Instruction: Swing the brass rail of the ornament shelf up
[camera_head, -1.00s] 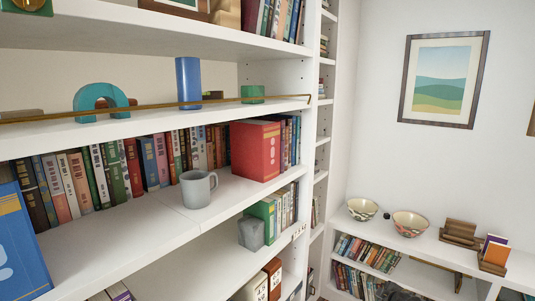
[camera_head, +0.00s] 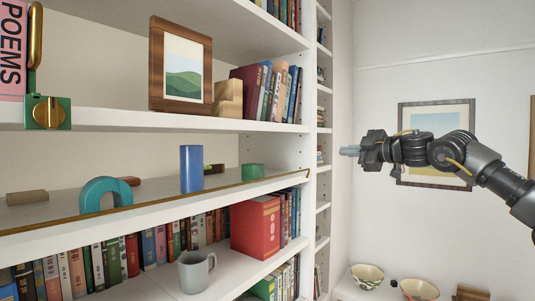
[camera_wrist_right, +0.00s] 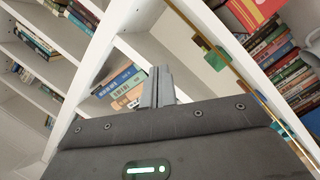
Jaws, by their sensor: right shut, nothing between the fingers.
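The brass rail (camera_head: 218,188) runs low along the front edge of the ornament shelf (camera_head: 150,208) in the head view, ending near the right upright. It also shows as a thin diagonal bar in the wrist view (camera_wrist_right: 262,100). Behind it stand a teal arch (camera_head: 88,196), a blue cylinder (camera_head: 191,168) and a green block (camera_head: 253,171). My right gripper (camera_head: 350,150) is shut and empty, pointing left, to the right of the bookcase upright and apart from the rail in the picture. Its shut fingers (camera_wrist_right: 157,86) show in the wrist view. My left gripper is not in view.
The shelf above holds a framed picture (camera_head: 181,64), books and a green box with a brass knob (camera_head: 47,112). A grey mug (camera_head: 195,271) and red box (camera_head: 255,227) stand below. The white upright (camera_head: 311,110) lies between my right gripper and the ornaments.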

